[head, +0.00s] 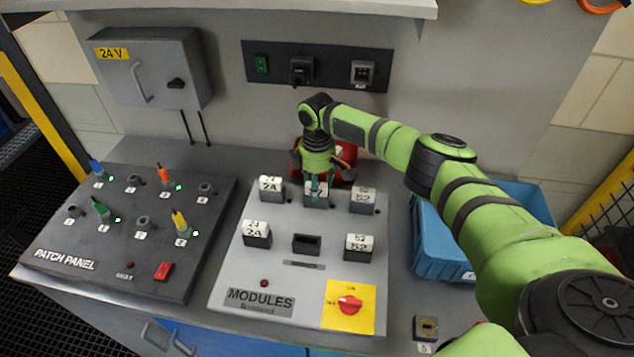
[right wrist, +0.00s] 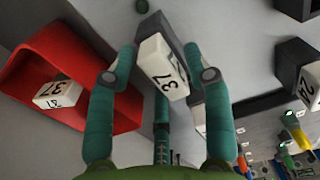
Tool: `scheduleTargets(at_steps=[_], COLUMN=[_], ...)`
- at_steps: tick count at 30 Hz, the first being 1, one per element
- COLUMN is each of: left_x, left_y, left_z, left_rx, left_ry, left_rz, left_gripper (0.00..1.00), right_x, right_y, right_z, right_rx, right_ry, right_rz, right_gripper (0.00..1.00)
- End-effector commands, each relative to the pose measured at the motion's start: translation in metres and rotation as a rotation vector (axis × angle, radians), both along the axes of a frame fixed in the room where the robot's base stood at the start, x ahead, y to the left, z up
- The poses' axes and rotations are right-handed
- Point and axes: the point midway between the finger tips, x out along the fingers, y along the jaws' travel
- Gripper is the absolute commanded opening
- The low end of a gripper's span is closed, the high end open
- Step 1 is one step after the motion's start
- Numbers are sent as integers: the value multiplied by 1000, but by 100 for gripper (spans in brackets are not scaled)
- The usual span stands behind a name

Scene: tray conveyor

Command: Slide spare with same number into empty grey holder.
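The modules board (head: 233,280) has two rows of dark holders. The empty holder (head: 306,243) is in the middle of the front row. A white module marked 37 (right wrist: 160,68) sits in the back-row middle holder; in the head view my gripper mostly covers it. My right gripper (head: 316,188) points down at this module. In the right wrist view its fingers (right wrist: 160,76) stand open on either side of the module, with gaps visible. Another white module (right wrist: 61,94), apparently marked 37, lies in the red bin (right wrist: 105,88). My left gripper is not in view.
Other white-topped modules fill the left holders (head: 257,232) and right holders (head: 359,245). A yellow plate with a red knob (head: 349,304) is at the board's front right. A blue bin (head: 440,262) stands right, the patch panel (head: 85,240) left. My arm crosses the right side.

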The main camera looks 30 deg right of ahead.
Motion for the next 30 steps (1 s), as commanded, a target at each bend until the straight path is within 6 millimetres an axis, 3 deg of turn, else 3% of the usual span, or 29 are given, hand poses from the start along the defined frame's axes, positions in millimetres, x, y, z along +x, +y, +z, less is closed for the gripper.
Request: scheduleTargets(at_steps=[9, 13, 24, 30], left_x=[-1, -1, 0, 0], left_y=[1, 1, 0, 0], left_z=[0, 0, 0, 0], left_rx=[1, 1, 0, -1], left_ry=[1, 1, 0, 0], left_rz=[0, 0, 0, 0], left_gripper=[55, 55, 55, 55], right_x=[0, 1, 1, 1], right_y=[0, 0, -1, 0], right_z=[1, 11, 86, 113], right_rx=[0, 2, 0, 0], right_ry=[0, -3, -4, -1], right_rz=[0, 0, -1, 0], right_gripper=[59, 59, 59, 59])
